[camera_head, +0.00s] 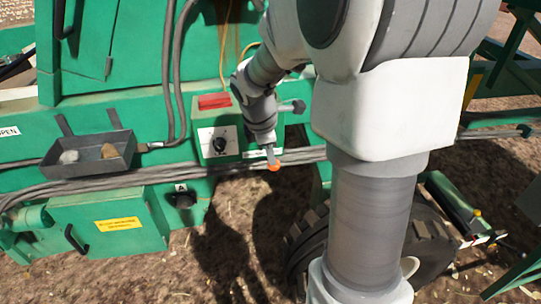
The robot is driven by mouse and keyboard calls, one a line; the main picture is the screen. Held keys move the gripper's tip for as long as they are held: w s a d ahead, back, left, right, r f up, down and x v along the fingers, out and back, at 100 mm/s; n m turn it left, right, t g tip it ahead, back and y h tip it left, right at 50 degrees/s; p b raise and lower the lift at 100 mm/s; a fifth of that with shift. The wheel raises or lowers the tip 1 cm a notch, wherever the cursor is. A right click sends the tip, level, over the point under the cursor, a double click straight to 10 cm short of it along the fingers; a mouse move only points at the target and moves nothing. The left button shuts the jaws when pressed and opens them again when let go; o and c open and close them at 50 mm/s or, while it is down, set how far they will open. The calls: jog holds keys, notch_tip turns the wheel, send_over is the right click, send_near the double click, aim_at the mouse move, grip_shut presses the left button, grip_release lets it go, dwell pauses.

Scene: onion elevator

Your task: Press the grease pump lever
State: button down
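A short lever with an orange-red ball tip (273,166) shows at the lower edge of the green machine, just below the end of my arm. I take it to be the grease pump lever; its upper part is hidden behind my wrist. My gripper (266,142) points down right above the ball tip. Whether it touches the lever cannot be told. Its fingers are too small and dark to show whether they are open.
A green control box (217,135) with a black knob on a white plate and a red top stands left of my wrist. A dark tray (90,166) holds two stone-like lumps. Cables (120,180) run along the machine. A wheel (300,250) is below.

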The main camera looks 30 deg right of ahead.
aim_at(271, 169)
jog(key=f+b, duration=0.1)
jog(key=b, duration=0.1)
jog(key=f+t+b, duration=0.1)
jog(key=b, duration=0.1)
jog(key=f+t+b, duration=0.1)
jog(key=f+b, duration=0.1)
jog(key=b, duration=0.1)
jog(key=shift+s+a+f+h, duration=0.1)
jog(key=shift+s+h, duration=0.15)
jog(key=shift+h, duration=0.15)
jog(key=shift+m+t+h, duration=0.3)
jog(key=shift+t, duration=0.6)
notch_tip(271, 169, down, 4)
jog(key=b, duration=0.7)
jog(key=shift+w+b, duration=0.15)
jog(key=shift+b, duration=0.2)
jog(key=shift+f, duration=0.25)
jog(key=shift+r, duration=0.1)
